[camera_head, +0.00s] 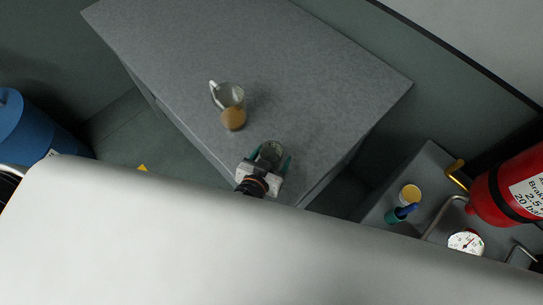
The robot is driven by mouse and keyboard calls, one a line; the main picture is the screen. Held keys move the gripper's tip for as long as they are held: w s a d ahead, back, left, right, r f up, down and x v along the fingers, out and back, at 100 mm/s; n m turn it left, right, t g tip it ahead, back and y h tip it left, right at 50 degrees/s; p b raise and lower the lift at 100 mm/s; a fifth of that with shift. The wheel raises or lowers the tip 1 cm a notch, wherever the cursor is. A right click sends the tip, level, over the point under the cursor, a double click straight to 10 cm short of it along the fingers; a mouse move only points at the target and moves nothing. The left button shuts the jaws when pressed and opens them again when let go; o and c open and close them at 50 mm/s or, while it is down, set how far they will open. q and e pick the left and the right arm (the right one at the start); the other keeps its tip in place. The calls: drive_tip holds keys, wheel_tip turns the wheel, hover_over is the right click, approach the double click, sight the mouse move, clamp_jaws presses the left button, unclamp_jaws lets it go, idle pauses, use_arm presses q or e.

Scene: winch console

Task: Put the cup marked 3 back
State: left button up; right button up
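A pale mug with a handle (230,95) is on the grey table top (320,75), near its middle. A tan round thing (233,119) sits against the mug's near side; I cannot tell whether it is part of it. No number 3 is readable on any cup. My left gripper (268,160) is over the table's near edge, below and right of the mug and apart from it. Its teal fingertips are spread. A dark grey round thing (270,150) shows between them; I cannot tell whether they touch it. My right gripper is not in view.
A low grey surface at the right holds a cup with yellowish contents (410,194), a teal holder with a blue item (398,214) and a gauge (466,243). A red extinguisher (512,187) stands beside it. A blue drum (32,125) is at left. The table's far part is clear.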

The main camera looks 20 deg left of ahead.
use_arm(q)
drive_tip(key=shift+r, duration=0.15)
drive_tip(key=b+v, duration=0.1)
drive_tip(key=v, duration=1)
drive_tip(key=shift+b, duration=0.3)
drive_tip(key=shift+s+r, duration=0.2)
drive_tip(key=shift+s, duration=0.3)
